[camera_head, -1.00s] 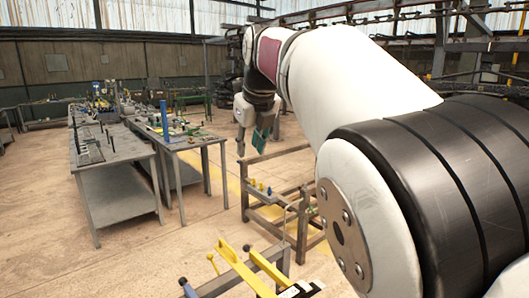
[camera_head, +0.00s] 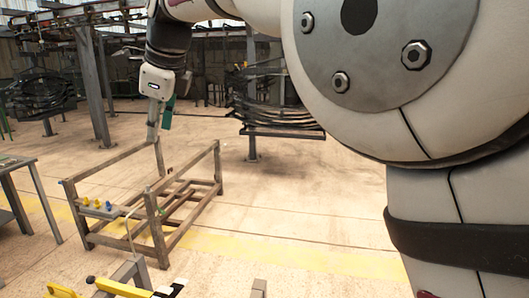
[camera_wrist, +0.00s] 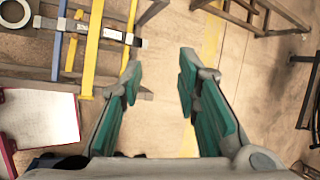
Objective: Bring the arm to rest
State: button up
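My gripper (camera_head: 154,134) hangs at the end of my arm in the upper left of the head view, pointing down. It appears above the far side of an empty metal frame stand. In the wrist view my gripper (camera_wrist: 158,76) has its two green-padded fingers spread apart. Bare floor shows between them and nothing is held. My arm's large pale links fill the right of the head view.
The rusty frame stand (camera_head: 218,160) has small yellow and blue knobs on its left end. A rack of dark springs (camera_head: 275,130) stands behind it. Yellow bars (camera_wrist: 95,40) lie left in the wrist view. Floor right of the stand (camera_head: 300,200) is open.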

jog(key=s+d+n+t+h, duration=0.1)
jog(key=s+d+n, duration=0.2)
jog(key=d, duration=1)
jog(key=s+d+n, duration=0.3)
jog(key=d+n, duration=0.1)
jog(key=d, duration=0.8)
jog(key=s+d+f+n+h, duration=0.1)
jog(key=s+d+f+n, duration=0.4)
jog(key=s, duration=0.5)
jog(key=s+d+f+n+h, duration=0.2)
jog(key=s+d+f+n, duration=0.3)
jog(key=s+d+f, duration=0.3)
jog(key=s+d, duration=0.2)
jog(key=d, duration=0.2)
jog(key=shift+f+t, duration=0.3)
jog(key=shift+f, duration=0.1)
